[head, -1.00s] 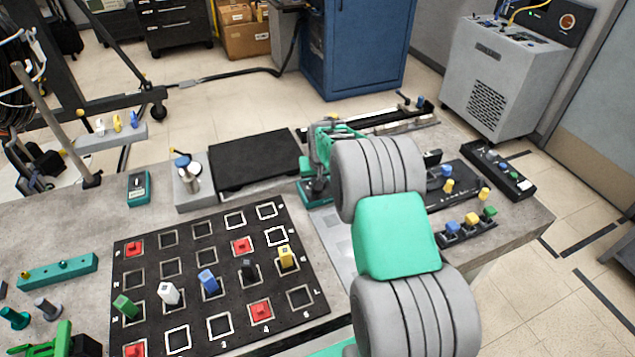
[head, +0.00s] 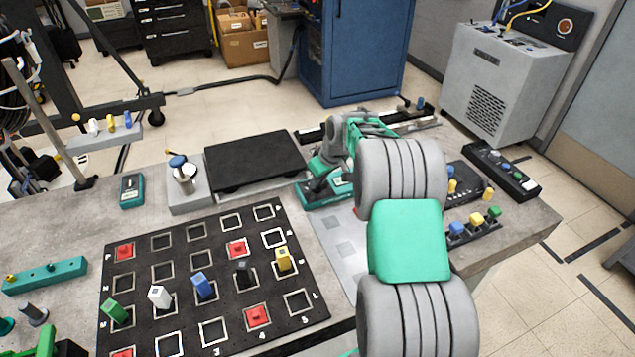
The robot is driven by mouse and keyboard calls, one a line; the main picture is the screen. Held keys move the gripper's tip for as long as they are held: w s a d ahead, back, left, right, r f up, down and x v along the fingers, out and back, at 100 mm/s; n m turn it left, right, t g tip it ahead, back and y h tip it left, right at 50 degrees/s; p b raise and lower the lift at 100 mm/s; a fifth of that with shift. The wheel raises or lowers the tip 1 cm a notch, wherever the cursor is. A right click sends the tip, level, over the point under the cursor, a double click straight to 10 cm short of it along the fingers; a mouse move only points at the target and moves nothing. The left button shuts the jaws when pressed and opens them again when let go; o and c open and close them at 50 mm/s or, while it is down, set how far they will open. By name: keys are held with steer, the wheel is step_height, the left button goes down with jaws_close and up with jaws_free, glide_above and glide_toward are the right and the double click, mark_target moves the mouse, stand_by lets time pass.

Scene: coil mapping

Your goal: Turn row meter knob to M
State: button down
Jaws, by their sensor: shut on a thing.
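A teal, box-shaped meter (head: 312,201) lies on the bench, right of the black flat plate. My gripper (head: 318,182) is over this meter, pointing down. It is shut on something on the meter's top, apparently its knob. The knob and its pointer are hidden by my fingers, so I cannot read which letter it points to. A second small teal meter (head: 132,190) lies at the left of the bench, apart from my gripper.
A black grid board (head: 125,280) with red squares and several coloured pegs fills the front of the bench. A black flat plate (head: 255,160) is left of my gripper. Blocks with coloured knobs (head: 472,230) stand at the right.

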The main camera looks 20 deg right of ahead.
stand_by(0.3)
steer(key=c, duration=1.5)
jaws_free()
steer(key=shift+o, duration=0.2)
steer(key=shift+r, duration=0.1)
steer(key=b+v, duration=0.1)
steer(key=v, duration=0.6)
steer(key=shift+r, duration=0.35)
steer(key=shift+s, duration=0.1)
